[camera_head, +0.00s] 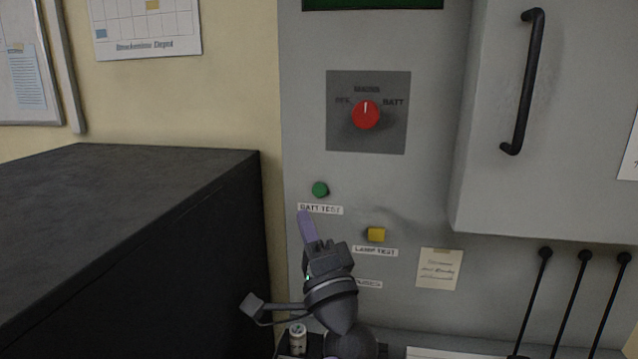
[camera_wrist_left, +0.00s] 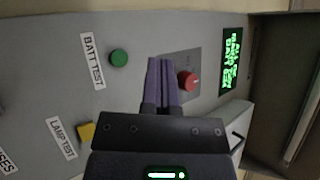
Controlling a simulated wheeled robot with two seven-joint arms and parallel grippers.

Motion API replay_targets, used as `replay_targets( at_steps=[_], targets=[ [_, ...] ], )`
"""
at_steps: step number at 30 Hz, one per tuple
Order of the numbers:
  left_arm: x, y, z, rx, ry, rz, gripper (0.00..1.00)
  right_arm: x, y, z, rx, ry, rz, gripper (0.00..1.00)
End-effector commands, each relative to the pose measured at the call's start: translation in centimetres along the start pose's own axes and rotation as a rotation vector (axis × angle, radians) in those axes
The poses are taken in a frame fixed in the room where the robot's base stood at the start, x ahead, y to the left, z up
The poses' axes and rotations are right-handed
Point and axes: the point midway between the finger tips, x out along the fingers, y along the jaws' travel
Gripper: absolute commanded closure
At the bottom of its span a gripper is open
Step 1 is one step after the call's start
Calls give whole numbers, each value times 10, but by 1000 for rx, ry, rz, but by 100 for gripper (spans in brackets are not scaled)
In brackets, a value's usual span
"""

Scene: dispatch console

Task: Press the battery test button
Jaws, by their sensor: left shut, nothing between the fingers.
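The battery test button is a round green button (camera_head: 320,189) on the grey panel, above a label reading BATT TEST (camera_head: 321,209). My left gripper (camera_head: 306,222) is shut and empty, with its purple fingertips just below the green button, over the label's lower edge in the head view. In the left wrist view the green button (camera_wrist_left: 119,57) lies to the left of the shut fingers (camera_wrist_left: 160,62). I see no contact with the button. My right gripper is not in view.
A yellow lamp test button (camera_head: 376,234) sits lower right of the green one. A red rotary knob (camera_head: 366,115) is above. A grey cabinet with a black handle (camera_head: 525,80) juts out at right. A dark box (camera_head: 120,230) stands at left.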

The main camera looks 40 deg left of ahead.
Motion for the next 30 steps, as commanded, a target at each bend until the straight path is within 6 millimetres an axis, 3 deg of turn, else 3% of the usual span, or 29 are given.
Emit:
replay_targets(
  at_steps=[11,24,30],
  targets=[
    [4,4,-4,1,0,0,100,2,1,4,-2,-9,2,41],
    [45,39,-34,0,0,-1,100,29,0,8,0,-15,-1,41],
    [57,46,-43,-1,0,1,100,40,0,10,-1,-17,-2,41]
  ],
)
